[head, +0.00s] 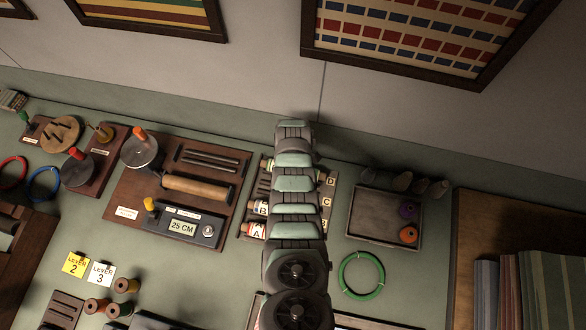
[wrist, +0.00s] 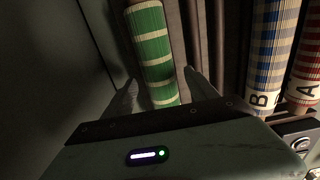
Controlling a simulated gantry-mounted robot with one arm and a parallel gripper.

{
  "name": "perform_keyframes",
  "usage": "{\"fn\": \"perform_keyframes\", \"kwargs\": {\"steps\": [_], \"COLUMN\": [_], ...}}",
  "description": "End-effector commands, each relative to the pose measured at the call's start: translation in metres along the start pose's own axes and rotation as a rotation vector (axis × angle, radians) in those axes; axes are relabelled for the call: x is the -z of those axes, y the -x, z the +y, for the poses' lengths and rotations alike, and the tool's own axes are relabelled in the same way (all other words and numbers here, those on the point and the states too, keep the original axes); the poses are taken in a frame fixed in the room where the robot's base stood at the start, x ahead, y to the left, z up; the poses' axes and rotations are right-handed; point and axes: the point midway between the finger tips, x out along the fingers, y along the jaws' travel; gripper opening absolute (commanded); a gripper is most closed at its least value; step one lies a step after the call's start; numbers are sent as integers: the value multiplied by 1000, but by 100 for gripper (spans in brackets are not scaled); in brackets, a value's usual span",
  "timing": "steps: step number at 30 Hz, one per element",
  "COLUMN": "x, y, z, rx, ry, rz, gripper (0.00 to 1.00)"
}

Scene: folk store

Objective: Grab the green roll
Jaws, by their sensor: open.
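The green roll (wrist: 154,50), banded in green and cream, shows in the wrist view, lying lengthwise away from the camera. My gripper (wrist: 161,84) is open, with one finger on each side of the roll's near part. I cannot tell whether either finger touches it. A blue striped roll (wrist: 267,45) marked B and a red striped roll (wrist: 308,65) marked A lie to its right. In the head view my arm covers most of the lettered rack (head: 327,207), and my fingertips are hidden.
A grey tray (head: 362,213) with a purple and an orange piece stands right of the rack. A green ring (head: 362,276) lies in front of it. A wooden board (head: 129,191) with a roller lies to the left. The wall rises close behind the bench.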

Motion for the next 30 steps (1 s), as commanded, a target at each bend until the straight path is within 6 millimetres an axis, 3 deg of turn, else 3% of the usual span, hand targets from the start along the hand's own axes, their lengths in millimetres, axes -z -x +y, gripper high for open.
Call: {"fn": "perform_keyframes", "kwargs": {"steps": [10, 30], "x": [0, 0], "y": [-3, -3], "z": [-1, -1], "rx": [1, 1], "ry": [0, 0], "rz": [0, 0], "gripper": [67, 12]}}
